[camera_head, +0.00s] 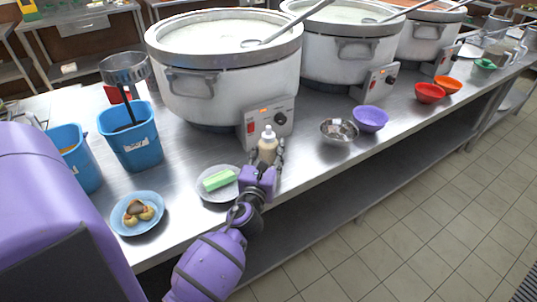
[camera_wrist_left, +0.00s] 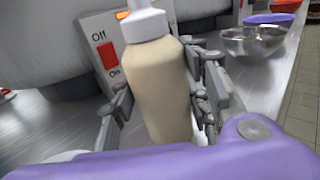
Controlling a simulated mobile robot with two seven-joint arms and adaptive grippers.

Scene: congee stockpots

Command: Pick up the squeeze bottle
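The squeeze bottle (camera_head: 267,147) is beige with a white cap and stands upright near the counter's front edge, before the first pot's control box. It also fills the middle of the left wrist view (camera_wrist_left: 160,85). My left gripper (camera_head: 268,158) is around it, with one finger on each side. In the left wrist view the left gripper's fingers (camera_wrist_left: 163,100) are spread; the right one lies close against the bottle, and a small gap seems to show at the left one. The bottle's base is hidden by my wrist. My right gripper is not in view.
A plate with a green block (camera_head: 219,179) lies just left of the bottle. A steel bowl (camera_head: 339,131) and a purple bowl (camera_head: 370,119) stand to the right. The large pot (camera_head: 225,80) and its control box (camera_head: 267,118) stand close behind. Blue bins (camera_head: 131,138) are at left.

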